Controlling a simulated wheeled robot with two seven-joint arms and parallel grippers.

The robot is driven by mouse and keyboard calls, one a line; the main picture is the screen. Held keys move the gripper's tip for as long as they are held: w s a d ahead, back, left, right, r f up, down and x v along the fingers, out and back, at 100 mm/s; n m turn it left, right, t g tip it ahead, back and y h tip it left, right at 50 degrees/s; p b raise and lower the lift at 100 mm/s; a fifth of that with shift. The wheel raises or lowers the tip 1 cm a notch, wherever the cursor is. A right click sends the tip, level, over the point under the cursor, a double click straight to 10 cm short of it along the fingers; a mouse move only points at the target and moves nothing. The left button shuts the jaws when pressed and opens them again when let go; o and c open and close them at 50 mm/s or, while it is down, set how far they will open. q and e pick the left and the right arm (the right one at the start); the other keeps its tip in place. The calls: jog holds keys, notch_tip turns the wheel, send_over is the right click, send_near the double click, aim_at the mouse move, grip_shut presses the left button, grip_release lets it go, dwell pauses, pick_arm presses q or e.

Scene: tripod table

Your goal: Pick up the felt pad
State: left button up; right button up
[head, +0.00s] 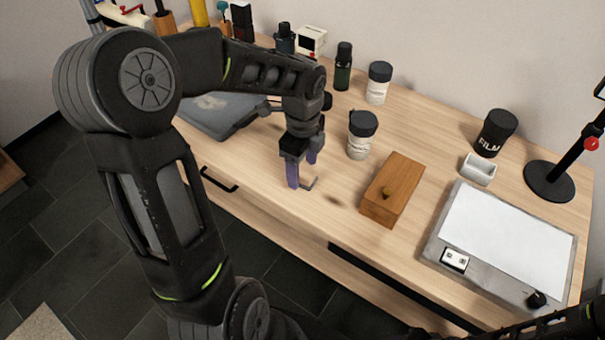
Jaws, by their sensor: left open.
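I cannot surely make out the felt pad. A small flat dark brownish patch (338,200) lies on the table just right of my left gripper; I cannot tell whether it is a pad or a shadow. My left gripper (302,174) points down over the front part of the wooden table (255,165). Its purple-grey fingers are apart, with nothing seen between them. A small thin grey angled piece (310,184) shows beside the fingertips, partly hidden by them. Part of my right arm shows at the bottom right; its gripper is not in view.
A wooden box (395,182) with a knob stands right of the gripper. A black-capped jar (361,138) stands behind it. A grey case (215,112) lies left. A light panel (508,236), a white dish (478,169), a film canister (496,133) and a lamp base (549,181) are right.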

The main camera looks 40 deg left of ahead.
pick_arm(q)
notch_tip(320, 180, down, 2)
dwell(0.6)
grip_shut()
dwell(0.5)
